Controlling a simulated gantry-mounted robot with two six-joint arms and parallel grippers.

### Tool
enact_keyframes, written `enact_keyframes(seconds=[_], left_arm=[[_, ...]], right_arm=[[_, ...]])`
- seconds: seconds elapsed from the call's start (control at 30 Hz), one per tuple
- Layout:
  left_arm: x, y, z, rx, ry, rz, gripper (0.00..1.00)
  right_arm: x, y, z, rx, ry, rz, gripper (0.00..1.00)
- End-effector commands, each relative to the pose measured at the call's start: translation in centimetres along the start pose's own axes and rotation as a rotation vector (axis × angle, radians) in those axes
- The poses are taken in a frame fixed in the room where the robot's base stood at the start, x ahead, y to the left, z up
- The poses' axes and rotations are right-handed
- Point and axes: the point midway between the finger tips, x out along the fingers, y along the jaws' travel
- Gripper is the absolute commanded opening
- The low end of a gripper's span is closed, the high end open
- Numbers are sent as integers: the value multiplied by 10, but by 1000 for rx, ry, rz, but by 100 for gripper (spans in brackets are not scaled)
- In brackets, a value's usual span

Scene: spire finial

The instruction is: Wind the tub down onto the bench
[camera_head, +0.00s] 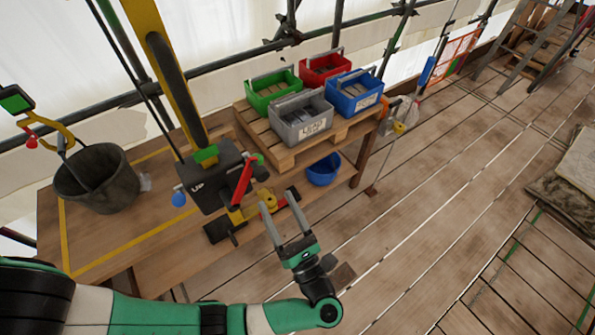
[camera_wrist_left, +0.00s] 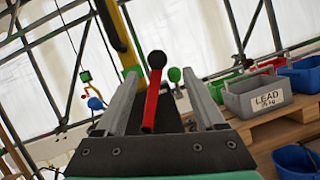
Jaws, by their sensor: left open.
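A dark grey tub (camera_head: 97,182) is at the left end of the wooden bench (camera_head: 130,258), by the yellow tape lines. A yellow hook (camera_head: 58,130) is above it; I cannot tell whether the tub touches the bench. A black winch box (camera_head: 208,178) marked "UP" stands right of the tub, at the foot of a yellow post. It has a red lever (camera_head: 242,180) with a dark knob. My left gripper (camera_head: 279,204) is open and empty, right of the winch. In the left wrist view the red lever (camera_wrist_left: 152,100) appears between the open fingers. My right gripper is out of view.
Green, red, blue and grey crates (camera_head: 301,118) stand on a pallet (camera_head: 285,155) behind the winch. A blue bucket (camera_head: 323,170) is below the pallet. Scaffold poles run along the back. The plank floor to the right is mostly clear.

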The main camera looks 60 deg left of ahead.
Motion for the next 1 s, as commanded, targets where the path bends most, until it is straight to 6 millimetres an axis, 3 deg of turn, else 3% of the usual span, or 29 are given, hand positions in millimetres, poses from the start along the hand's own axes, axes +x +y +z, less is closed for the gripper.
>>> enact_keyframes(seconds=[0.27,0.7,1.0], left_arm=[[14,3,1,2,7,10,71],[103,4,1,1,6,10,71],[116,2,-2,-1,5,7,71]], right_arm=[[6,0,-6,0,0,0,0],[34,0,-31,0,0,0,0],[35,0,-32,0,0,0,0]])
